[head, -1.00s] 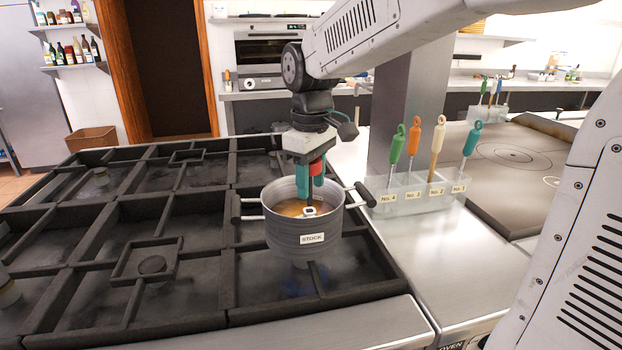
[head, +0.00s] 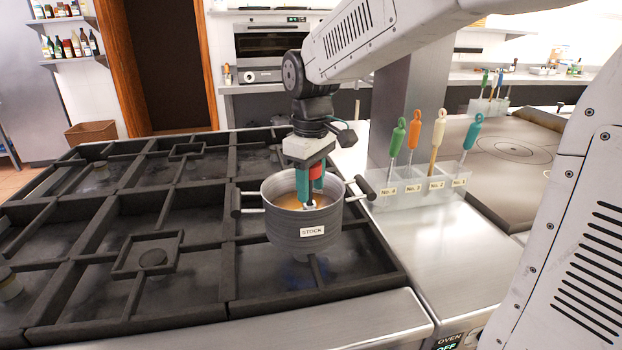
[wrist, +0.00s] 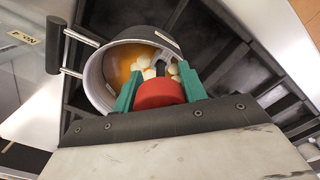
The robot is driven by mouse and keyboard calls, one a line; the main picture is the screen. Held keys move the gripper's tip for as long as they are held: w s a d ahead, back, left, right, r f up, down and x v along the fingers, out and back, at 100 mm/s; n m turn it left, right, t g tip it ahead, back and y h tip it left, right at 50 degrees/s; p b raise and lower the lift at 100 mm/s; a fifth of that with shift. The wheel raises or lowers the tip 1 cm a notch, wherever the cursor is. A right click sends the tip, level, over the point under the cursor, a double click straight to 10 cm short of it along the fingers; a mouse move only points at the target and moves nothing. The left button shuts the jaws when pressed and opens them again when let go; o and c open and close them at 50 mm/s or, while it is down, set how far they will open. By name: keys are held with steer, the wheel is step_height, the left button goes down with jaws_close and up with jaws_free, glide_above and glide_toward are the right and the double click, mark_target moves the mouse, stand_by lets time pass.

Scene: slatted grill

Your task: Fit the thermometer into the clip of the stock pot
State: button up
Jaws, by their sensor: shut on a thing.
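The steel stock pot (head: 285,228) with a STOCK label stands on the hob; it holds orange broth and also shows in the wrist view (wrist: 96,85). My gripper (head: 310,198) points down over the pot's mouth, its teal fingertips at about rim height. It is shut on the thermometer, whose red head (head: 318,172) shows between the fingers, also in the wrist view (wrist: 160,93). A grey piece shows beyond the red head in the wrist view; I cannot tell whether it is stem or clip. The clip is not clearly visible, and I cannot tell whether the thermometer touches it.
Black grates (head: 120,240) surround the pot. A clear holder (head: 415,192) with several coloured-handled tools, labelled with numbers, stands to the right, near a steel pillar (head: 408,100). The pot's handle (head: 365,187) reaches toward it. The steel counter in front of the holder is clear.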

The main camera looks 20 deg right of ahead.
steer(key=shift+f, duration=1.05)
steer(key=o, duration=1.1)
step_height(320, 180, up, 8)
steer(key=shift+f, duration=0.15)
